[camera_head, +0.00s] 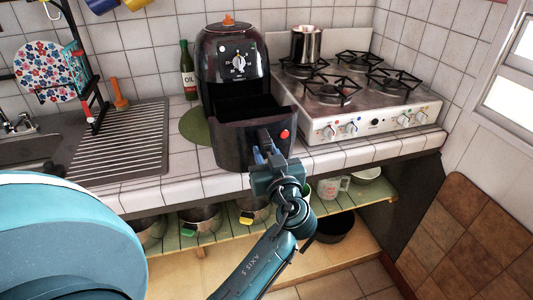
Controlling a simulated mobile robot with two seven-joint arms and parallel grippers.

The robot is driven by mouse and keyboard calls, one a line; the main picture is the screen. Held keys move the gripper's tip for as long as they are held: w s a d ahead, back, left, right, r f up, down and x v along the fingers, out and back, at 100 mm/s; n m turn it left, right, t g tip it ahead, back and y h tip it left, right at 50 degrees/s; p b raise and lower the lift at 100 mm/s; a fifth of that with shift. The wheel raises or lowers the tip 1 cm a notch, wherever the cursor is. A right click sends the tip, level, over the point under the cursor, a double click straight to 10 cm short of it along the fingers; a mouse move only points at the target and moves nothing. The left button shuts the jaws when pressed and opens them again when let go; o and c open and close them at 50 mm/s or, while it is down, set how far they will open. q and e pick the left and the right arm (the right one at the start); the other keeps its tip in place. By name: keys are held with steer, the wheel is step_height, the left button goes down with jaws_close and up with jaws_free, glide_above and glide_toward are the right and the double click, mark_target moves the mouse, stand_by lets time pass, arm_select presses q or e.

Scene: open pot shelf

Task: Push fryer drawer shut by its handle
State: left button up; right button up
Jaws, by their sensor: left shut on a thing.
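The black air fryer (232,65) stands on the tiled counter with its drawer (238,143) pulled out toward me. The open basket shows as a dark gap below the dial. The drawer's dark handle (265,137) sticks out at the front, beside a red button (284,134). My left gripper (264,153) is at the handle and shut on it; the fingers and wrist hide its lower part. My right gripper is not in view.
A gas stove (372,118) with a metal pot (306,44) stands close on the right. An oil bottle (188,72) and a drying rack (120,140) are on the left. Below the counter edge, a shelf (375,190) holds pots and a cup (334,187).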

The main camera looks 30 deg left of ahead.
mark_target(242, 103)
arm_select(q)
jaws_close()
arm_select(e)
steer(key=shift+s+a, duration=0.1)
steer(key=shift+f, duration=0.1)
